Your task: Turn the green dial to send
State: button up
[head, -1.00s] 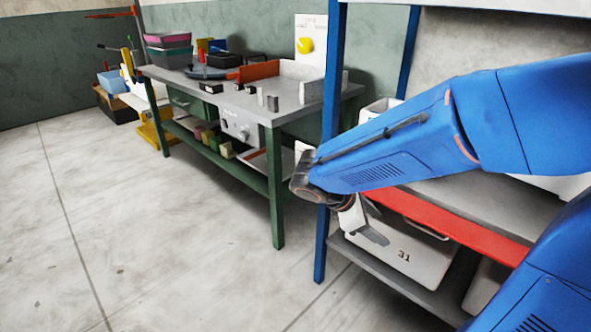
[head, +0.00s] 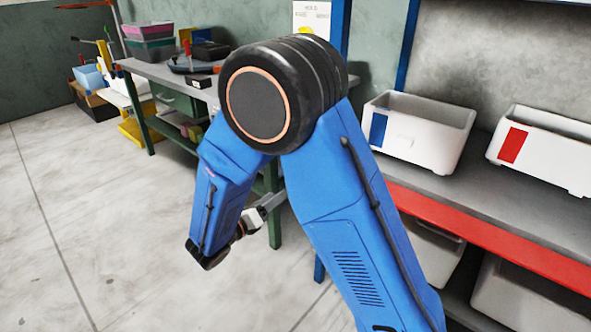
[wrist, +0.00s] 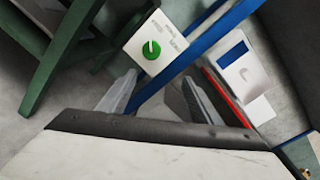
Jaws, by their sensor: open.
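The green dial (wrist: 151,50) shows in the wrist view as a round knob with a white mark, on a white panel (wrist: 172,38) with small lettering that I cannot read. The panel appears tilted in that view. My gripper (wrist: 160,95) is open and empty, its two grey fingers apart below the dial in the picture and not touching it. In the head view, my gripper (head: 272,200) is partly seen beside the green bench, behind my folded blue arm. The green dial does not show in the head view.
A blue rack post (wrist: 205,45) runs close by the panel. White bins with a blue label (head: 425,138) and a red label (head: 545,150) stand on a grey shelf with a red edge (head: 450,220). A green-legged bench (head: 150,70) stands behind my arm. Floor at left is clear.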

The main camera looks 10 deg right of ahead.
jog(key=w+d+n, duration=0.1)
jog(key=w+d, duration=0.9)
jog(key=w, duration=0.2)
jog(key=shift+w+d+f+t, duration=0.3)
jog(key=shift+w+d+f, duration=0.05)
jog(key=shift+d, duration=0.05)
jog(key=c, duration=1.1)
